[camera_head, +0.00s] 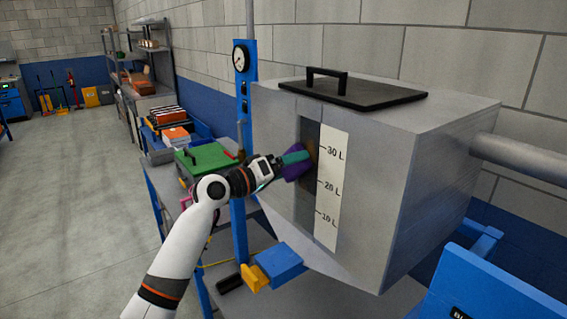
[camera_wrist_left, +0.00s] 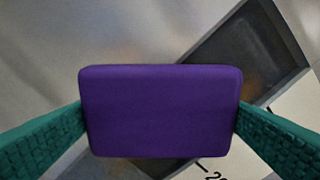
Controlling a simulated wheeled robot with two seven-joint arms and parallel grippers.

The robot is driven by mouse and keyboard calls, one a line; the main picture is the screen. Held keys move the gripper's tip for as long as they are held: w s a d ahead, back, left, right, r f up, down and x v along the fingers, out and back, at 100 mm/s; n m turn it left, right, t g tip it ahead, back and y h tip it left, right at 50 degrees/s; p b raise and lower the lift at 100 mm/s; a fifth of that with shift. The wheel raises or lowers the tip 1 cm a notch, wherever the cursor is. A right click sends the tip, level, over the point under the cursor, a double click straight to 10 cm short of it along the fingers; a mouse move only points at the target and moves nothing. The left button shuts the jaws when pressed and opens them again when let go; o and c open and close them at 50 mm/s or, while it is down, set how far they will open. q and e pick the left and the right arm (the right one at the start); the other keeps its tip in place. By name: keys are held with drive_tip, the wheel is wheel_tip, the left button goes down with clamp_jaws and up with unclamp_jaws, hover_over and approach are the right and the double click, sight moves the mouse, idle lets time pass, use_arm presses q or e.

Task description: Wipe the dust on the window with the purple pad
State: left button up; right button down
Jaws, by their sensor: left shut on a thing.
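The window (camera_head: 308,212) is a dark upright strip in the front of a grey metal tank, beside a white scale marked 10 L, 20 L and 30 L. Brownish dust shows on its upper part, by the pad. My left gripper (camera_head: 297,158) is shut on the purple pad (camera_head: 293,172), which is at the window's left edge. In the left wrist view the pad (camera_wrist_left: 160,112) sits between the two teal fingers and hides part of the window (camera_wrist_left: 262,50). I cannot tell whether the pad touches the window. My right gripper is not in view.
The grey tank (camera_head: 452,150) has a black lid with a handle (camera_head: 350,92) on top. A blue post with a gauge (camera_head: 241,100) stands left of it. A blue and yellow valve handle (camera_head: 275,265) is below. A green case (camera_head: 207,160) lies on the bench behind my arm.

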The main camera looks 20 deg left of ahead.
sight(315, 161)
use_arm(q)
drive_tip(key=shift+s+d+p, duration=0.7)
drive_tip(key=shift+s+d, duration=0.15)
drive_tip(key=shift+d, duration=0.3)
drive_tip(key=shift+s+d+r+p, duration=0.1)
drive_tip(key=shift+s+d+p, duration=0.75)
drive_tip(key=shift+d+p, duration=0.25)
drive_tip(key=shift+s+d, duration=0.35)
drive_tip(key=shift+d, duration=0.05)
drive_tip(key=shift+r+p, duration=1.35)
drive_tip(key=shift+p, duration=0.05)
drive_tip(key=shift+w+a+f+b, duration=0.2)
drive_tip(key=shift+w+a+b, duration=0.15)
drive_tip(key=shift+a+b, duration=0.25)
drive_tip(key=w+a+b, duration=0.4)
drive_tip(key=a, duration=0.1)
drive_tip(key=shift+b, duration=0.35)
drive_tip(key=shift+r, duration=0.1)
